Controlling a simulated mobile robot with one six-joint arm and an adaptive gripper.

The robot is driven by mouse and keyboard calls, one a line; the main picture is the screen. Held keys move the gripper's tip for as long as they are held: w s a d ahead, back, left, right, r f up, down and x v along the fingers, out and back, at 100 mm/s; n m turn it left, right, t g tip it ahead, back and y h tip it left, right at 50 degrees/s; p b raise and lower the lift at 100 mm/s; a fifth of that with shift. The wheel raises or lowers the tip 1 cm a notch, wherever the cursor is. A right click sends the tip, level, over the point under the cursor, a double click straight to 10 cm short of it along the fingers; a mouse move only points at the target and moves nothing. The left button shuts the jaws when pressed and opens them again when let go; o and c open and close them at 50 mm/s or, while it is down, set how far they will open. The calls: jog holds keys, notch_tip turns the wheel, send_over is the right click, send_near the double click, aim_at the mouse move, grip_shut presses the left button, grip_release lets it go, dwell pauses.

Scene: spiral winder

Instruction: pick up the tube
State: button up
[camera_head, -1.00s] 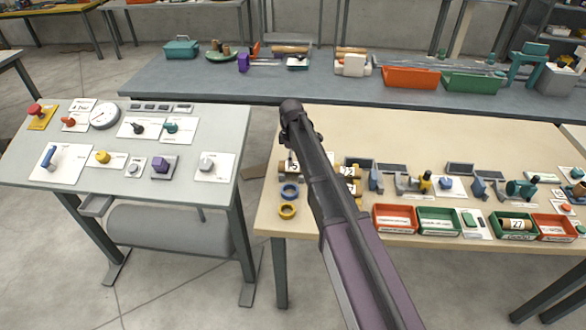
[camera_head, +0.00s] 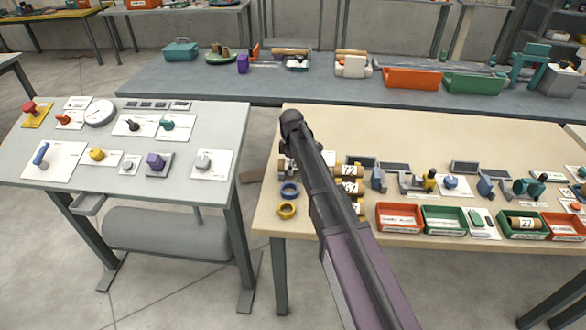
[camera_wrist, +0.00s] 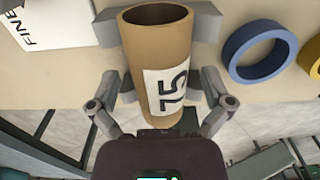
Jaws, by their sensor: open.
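A brown cardboard tube (camera_wrist: 150,55) with a white label reading 75 fills the middle of the wrist view, its open end toward the top. My gripper (camera_wrist: 162,88) is open, with one finger on each side of the tube. I cannot tell whether the fingers touch it. In the head view my arm hides most of my gripper and this tube at the left end of the wooden table (camera_head: 300,125). Other tan tubes (camera_head: 347,170) with white labels, one reading 72, lie just right of my arm.
A blue ring (camera_head: 290,190) and a yellow ring (camera_head: 286,211) lie near the table's left edge. Orange (camera_head: 400,217) and green (camera_head: 443,219) trays line the front edge. A grey panel table (camera_head: 215,125) stands to the left across a gap.

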dwell(0.4)
jog(key=c, duration=1)
jog(key=shift+r, duration=0.1)
notch_tip(320, 180, up, 4)
jog(key=p, duration=0.4)
jog(key=s+d, duration=0.1)
jog(key=s, duration=0.4)
jog(key=s+d, duration=0.2)
jog(key=s, duration=0.3)
jog(key=s+d+p, duration=0.1)
jog(key=s+d, duration=0.1)
jog(key=s, duration=0.3)
jog(key=shift+d+r, duration=0.2)
jog(key=shift+r, duration=0.2)
